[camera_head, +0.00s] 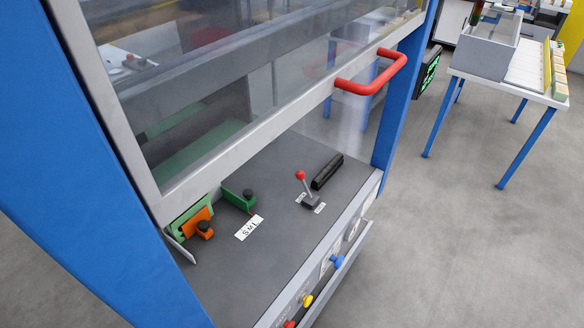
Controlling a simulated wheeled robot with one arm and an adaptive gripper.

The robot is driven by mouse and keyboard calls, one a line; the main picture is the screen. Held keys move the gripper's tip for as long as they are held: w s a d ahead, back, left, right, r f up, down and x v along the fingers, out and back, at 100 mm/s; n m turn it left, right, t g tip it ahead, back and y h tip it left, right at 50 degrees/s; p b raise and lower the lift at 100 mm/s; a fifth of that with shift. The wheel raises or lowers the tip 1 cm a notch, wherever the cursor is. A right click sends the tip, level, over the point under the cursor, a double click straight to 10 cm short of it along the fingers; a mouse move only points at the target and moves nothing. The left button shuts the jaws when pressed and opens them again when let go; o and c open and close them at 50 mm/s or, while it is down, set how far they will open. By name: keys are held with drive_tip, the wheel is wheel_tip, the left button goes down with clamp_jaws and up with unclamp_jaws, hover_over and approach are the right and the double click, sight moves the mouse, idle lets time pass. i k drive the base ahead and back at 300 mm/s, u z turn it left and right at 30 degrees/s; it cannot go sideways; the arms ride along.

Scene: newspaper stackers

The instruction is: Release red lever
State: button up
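The red lever (300,176) is a thin stick with a red ball on top. It rises from a small dark base (311,202) on the grey deck of the machine, with small white labels beside the base. The stick leans slightly to the left in the picture. Nothing touches it. My gripper is not in view.
A clear door with a red handle (371,77) hangs above the deck, framed by blue posts (404,105). A black block (327,171) lies behind the lever. Coloured buttons (307,300) line the front. A blue-legged table (500,75) stands right; the floor between is clear.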

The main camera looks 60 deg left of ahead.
sight(301, 175)
drive_tip(key=u, duration=2.45)
drive_tip(key=k, duration=0.6)
drive_tip(key=u, duration=0.6)
drive_tip(key=k, duration=0.75)
drive_tip(key=u, duration=0.55)
drive_tip(key=i, duration=0.75)
drive_tip(key=z, duration=0.4)
